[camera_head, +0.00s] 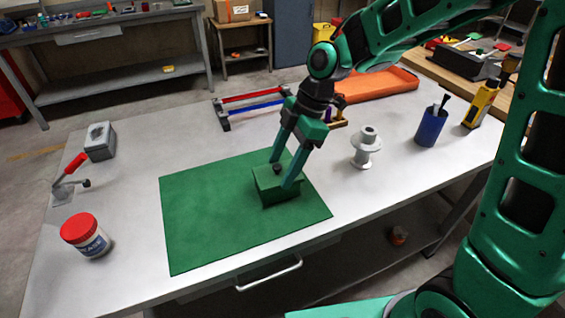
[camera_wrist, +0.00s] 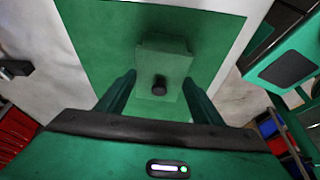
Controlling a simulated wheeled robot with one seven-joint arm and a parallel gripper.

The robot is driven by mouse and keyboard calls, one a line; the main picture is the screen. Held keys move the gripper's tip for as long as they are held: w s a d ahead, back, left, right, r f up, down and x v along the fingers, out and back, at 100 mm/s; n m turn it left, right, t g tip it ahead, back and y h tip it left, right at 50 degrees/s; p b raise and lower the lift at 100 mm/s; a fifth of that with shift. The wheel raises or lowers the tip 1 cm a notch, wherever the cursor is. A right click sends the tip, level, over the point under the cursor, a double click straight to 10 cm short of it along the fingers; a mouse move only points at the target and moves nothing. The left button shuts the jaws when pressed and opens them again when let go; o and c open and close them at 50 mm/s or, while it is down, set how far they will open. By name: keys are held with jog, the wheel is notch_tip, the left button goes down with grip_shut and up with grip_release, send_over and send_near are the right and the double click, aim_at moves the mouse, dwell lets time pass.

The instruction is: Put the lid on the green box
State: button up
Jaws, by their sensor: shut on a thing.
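The green box (camera_head: 282,195) stands on the green mat (camera_head: 205,215) on the workbench. Its green lid (camera_head: 265,178), with a dark round knob, is at the top of the box and also shows in the wrist view (camera_wrist: 172,65). My gripper (camera_head: 281,172) reaches down from above with its fingers on either side of the lid, shut on it. In the wrist view my gripper (camera_wrist: 158,88) has the knob between its fingers. The lid looks roughly in line with the box; I cannot tell whether it rests fully on the rim. The box's inside is hidden.
A grey spool-shaped part (camera_head: 366,150), a blue cup (camera_head: 431,127) and a yellow tool (camera_head: 481,104) stand to the right. An orange tray (camera_head: 375,86) and a red-blue rack (camera_head: 254,104) lie behind. A red-capped jar (camera_head: 86,236) and a red-handled clamp (camera_head: 70,172) are left.

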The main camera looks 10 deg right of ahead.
dwell(0.4)
jog(key=o, duration=1.6)
jog(key=shift+c, duration=0.2)
jog(key=shift+r, duration=3.5)
grip_shut()
jog(key=shift+f, duration=2.3)
